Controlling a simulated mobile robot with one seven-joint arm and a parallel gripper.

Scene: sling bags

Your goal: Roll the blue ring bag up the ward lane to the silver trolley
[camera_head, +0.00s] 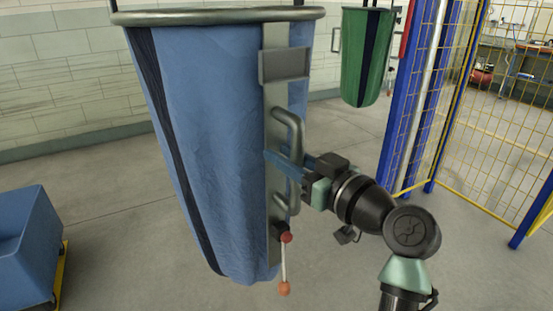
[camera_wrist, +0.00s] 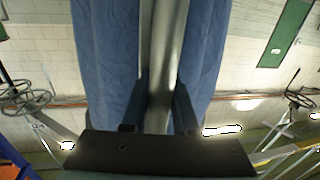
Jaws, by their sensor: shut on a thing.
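The blue ring bag (camera_head: 205,120) hangs upright from a grey metal ring (camera_head: 225,15) and fills the middle left of the head view. A metal strip with a bar handle (camera_head: 297,128) runs down its right side. My gripper (camera_head: 285,160) is at this handle, shut on it, with the arm reaching in from the lower right. The fingers hide part of the handle. I cannot make out a silver trolley.
A green bag (camera_head: 366,55) hangs behind on the right. A blue post and yellow mesh fence (camera_head: 475,120) stand at the right. A blue bin (camera_head: 25,245) on a yellow base is at the lower left. A lever with red and orange knobs (camera_head: 284,262) hangs below the handle. Floor between is bare.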

